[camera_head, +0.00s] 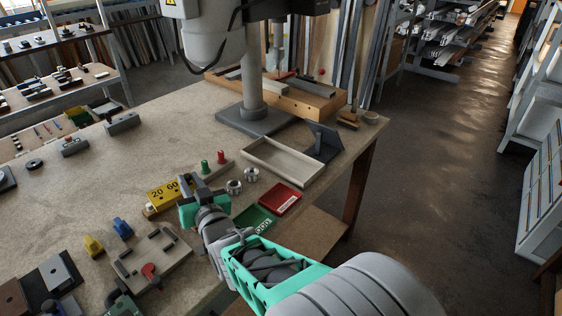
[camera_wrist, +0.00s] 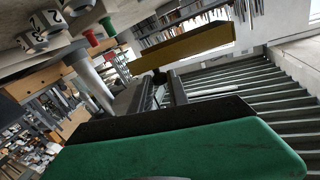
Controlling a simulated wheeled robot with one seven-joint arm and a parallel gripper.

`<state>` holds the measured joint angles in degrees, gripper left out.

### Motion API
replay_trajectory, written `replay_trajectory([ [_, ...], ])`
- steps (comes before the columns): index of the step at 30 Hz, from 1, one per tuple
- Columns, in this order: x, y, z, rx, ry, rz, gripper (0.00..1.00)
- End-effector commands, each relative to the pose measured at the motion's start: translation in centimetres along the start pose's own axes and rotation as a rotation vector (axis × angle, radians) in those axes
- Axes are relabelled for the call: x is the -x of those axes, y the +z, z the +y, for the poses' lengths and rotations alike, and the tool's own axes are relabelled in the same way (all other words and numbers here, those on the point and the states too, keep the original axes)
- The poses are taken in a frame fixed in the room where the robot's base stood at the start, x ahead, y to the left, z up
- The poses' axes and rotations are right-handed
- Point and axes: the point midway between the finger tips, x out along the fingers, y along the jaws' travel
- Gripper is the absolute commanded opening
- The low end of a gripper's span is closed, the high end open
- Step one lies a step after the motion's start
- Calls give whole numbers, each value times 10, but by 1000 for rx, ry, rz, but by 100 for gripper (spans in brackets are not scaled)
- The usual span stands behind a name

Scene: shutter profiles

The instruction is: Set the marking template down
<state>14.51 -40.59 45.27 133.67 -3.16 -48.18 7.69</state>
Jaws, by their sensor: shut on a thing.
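The marking template (camera_head: 165,193) is a yellow piece with black numbers 20 and 60, over the workbench in the head view. My gripper (camera_head: 187,190), with a green and grey hand, is shut on its right end. In the wrist view, my gripper (camera_wrist: 163,80) shows dark, with the yellow template (camera_wrist: 190,46) seen nearly edge-on beyond it. The jaws hide part of the template. I cannot tell whether its lower edge touches the bench or hangs just above it.
A fixture (camera_head: 170,255) and blue clamp (camera_head: 122,228) lie in front. Bench left of the template is mostly clear.

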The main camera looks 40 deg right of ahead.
Motion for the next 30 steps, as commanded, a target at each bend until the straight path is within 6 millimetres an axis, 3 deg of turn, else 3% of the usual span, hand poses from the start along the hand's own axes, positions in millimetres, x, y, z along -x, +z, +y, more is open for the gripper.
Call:
replay_trajectory([
  [1, -10, -7, 32, -2, 63, 10, 0],
  [7, -32, -42, 165, -2, 299, 52, 0],
  [12, -20, -68, 278, -1, 476, 86, 0],
  [15, -6, -78, 327, 2, 550, 99, 0],
  [18, 5, -85, 358, 4, 597, 107, 0],
  [22, 12, -84, 376, 4, 622, 111, 0],
  [30, 12, -31, 386, 3, 624, 110, 0],
])
